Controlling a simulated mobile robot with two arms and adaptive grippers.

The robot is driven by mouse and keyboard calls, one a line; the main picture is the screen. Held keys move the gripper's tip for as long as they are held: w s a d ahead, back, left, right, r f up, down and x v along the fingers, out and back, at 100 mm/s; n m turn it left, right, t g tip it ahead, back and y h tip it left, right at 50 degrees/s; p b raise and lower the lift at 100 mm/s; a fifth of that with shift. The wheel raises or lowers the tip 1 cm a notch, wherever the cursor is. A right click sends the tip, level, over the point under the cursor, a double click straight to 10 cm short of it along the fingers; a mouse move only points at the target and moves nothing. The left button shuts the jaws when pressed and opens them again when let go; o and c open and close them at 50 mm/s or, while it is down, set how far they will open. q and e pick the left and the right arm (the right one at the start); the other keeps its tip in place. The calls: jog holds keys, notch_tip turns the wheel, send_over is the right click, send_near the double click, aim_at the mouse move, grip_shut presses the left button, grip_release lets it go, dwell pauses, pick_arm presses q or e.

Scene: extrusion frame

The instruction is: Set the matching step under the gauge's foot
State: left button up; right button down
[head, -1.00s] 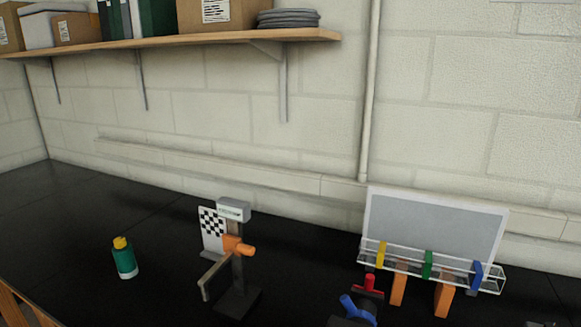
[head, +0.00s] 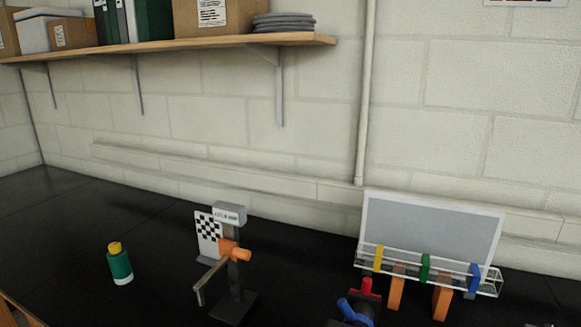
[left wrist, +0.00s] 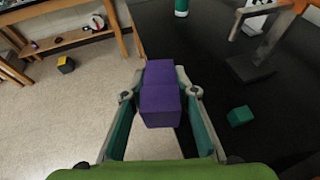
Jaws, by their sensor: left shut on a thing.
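The gauge (head: 236,272) stands on the black bench in the head view, with a dark base, a checkered card and an orange knob. Its grey foot arm (head: 210,278) reaches out toward the lower left, its tip bent down above the bench. In the left wrist view the gauge's dark base (left wrist: 250,66) shows at upper right. My left gripper (left wrist: 160,98) is shut on a purple step (left wrist: 160,105), a block with two levels, held over the bench's edge, left of the gauge. A small teal block (left wrist: 240,116) lies on the bench to the right. My right gripper is not in view.
A green bottle (head: 120,265) with a yellow cap stands left of the gauge. A framed grey board (head: 430,230) with a clear rack (head: 400,267) holding colored pieces stands at right. Red and blue parts (head: 360,303) show at the bottom. The bench between bottle and gauge is clear.

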pick_arm(q)
jog(key=shift+w+a+m+t+h, duration=0.2)
jog(key=shift+a+m+t+h, duration=0.15)
jog(key=shift+m+t+h, duration=0.5)
jog(key=shift+s+d+m+t+h, duration=0.15)
jog(key=shift+m+t+h, duration=0.6)
jog(key=shift+m+h, duration=0.4)
jog(key=shift+d+m, duration=0.15)
jog(key=shift+m, duration=0.25)
